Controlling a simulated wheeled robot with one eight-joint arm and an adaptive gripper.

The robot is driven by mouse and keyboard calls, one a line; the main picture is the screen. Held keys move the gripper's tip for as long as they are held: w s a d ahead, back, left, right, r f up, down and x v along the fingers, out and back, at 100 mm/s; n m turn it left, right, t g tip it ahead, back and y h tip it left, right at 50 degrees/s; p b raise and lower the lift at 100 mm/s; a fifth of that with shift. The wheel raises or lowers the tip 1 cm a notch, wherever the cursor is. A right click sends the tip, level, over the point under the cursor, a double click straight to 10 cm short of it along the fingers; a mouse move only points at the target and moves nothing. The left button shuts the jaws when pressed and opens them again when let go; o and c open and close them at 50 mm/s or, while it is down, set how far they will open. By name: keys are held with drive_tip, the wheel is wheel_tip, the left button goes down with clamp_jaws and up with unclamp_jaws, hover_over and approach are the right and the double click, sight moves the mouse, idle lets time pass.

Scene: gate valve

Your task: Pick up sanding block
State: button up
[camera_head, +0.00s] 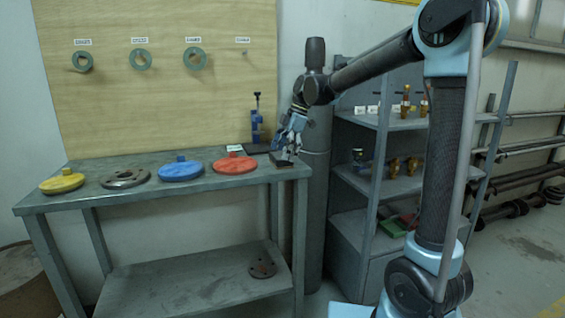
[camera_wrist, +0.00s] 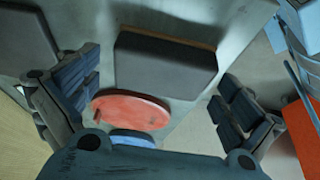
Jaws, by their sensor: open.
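The sanding block (camera_wrist: 165,65) is a dark grey block with a brown strip along its far edge. It lies on the bench top between the fingers in the wrist view. In the head view it is a small dark shape (camera_head: 282,161) at the right end of the bench, partly hidden by my gripper (camera_head: 287,150). My gripper is open, pointing down over the block. In the wrist view a finger (camera_wrist: 70,88) stands to its left and another (camera_wrist: 240,112) to its right, with gaps visible on both sides. I cannot tell the height gap.
The bench (camera_head: 130,193) holds a red disc (camera_head: 234,165), a blue disc (camera_head: 181,172), a dark flange (camera_head: 125,178) and a yellow disc (camera_head: 62,182). A blue tool (camera_head: 257,122) stands behind. A dark vertical cylinder (camera_head: 316,190) and shelves (camera_head: 400,122) stand close to the right.

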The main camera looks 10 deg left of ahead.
sight(281, 154)
drive_tip(key=shift+s+a+f, duration=0.1)
drive_tip(key=shift+a+f, duration=0.1)
drive_tip(key=shift+f, duration=0.3)
drive_tip(key=c, duration=1.2)
wheel_tip(281, 154, up, 10)
